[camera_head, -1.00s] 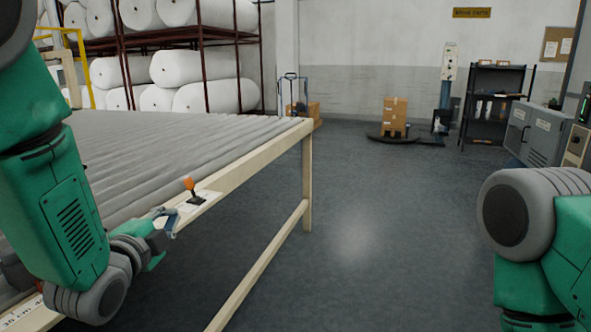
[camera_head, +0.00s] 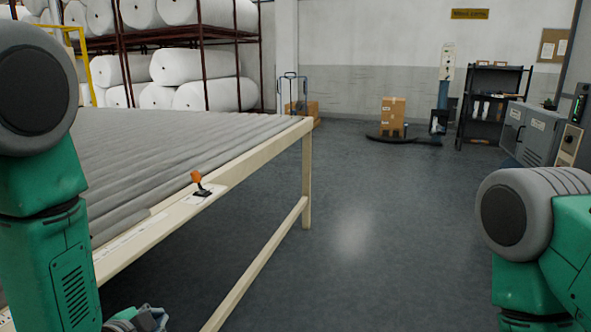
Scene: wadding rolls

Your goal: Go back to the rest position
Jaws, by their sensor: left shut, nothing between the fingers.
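My left arm comes down along the left edge. Its gripper (camera_head: 150,318) shows only partly at the bottom edge, below and in front of the roller table's side rail, shut and empty. It is apart from the lever (camera_head: 197,178), which has an orange knob and a dark base and stands tilted on the rail. My right arm (camera_head: 525,220) shows at the right edge, bent downward. My right gripper is out of the picture.
The roller table (camera_head: 262,165) fills the left, with a beige frame and leg. Racks of white rolls (camera_head: 205,95) stand behind. A cardboard box (camera_head: 393,112), a black shelf (camera_head: 492,105) and a grey cabinet (camera_head: 535,135) stand at the back right. The middle floor is clear.

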